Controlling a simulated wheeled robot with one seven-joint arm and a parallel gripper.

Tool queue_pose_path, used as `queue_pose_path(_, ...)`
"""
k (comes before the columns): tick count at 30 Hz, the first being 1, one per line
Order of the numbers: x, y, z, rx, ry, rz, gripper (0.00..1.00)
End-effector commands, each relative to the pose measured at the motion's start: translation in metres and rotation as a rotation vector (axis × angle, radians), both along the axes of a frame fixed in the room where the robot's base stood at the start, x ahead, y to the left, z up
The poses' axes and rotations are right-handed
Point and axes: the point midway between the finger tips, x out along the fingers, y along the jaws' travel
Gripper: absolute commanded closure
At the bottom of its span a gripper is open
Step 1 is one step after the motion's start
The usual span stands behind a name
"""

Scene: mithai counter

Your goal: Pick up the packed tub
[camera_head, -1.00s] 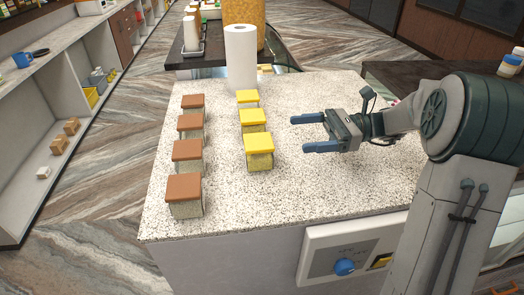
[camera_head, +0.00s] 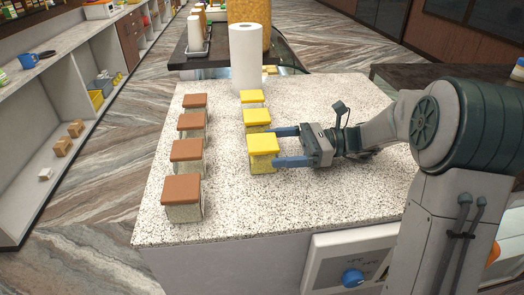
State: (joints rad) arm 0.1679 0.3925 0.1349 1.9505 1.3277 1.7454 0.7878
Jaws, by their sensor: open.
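Several clear square tubs stand on the speckled white counter (camera_head: 300,205) in two columns. The right column has yellow lids: a near tub (camera_head: 263,144), a middle tub (camera_head: 257,117) and a far tub (camera_head: 251,97). The left column has brown lids, with the nearest tub (camera_head: 182,190) at the front. I cannot tell which one the task calls the packed tub. My gripper (camera_head: 277,147) is open, with its blue fingers pointing left at the near yellow-lidded tub. The fingertips are at or very close to its right side. Whether they touch it is unclear.
A white paper roll (camera_head: 246,58) stands at the counter's back edge, behind the yellow-lidded tubs. A panel with a blue knob (camera_head: 352,277) is on the counter's front. The counter's front middle is clear.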

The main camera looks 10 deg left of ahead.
Motion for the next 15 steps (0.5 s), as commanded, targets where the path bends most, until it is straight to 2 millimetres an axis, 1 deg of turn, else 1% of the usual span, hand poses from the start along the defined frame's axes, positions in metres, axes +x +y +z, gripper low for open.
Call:
queue_pose_path(1,-0.001,0.004,0.001,0.001,0.000,0.001,0.15)
queue_pose_path(8,-0.007,0.018,0.003,0.000,0.000,0.005,0.15)
queue_pose_path(12,-0.015,0.037,0.007,0.000,0.002,0.007,0.15)
queue_pose_path(15,-0.019,0.052,0.006,0.001,0.001,0.006,0.15)
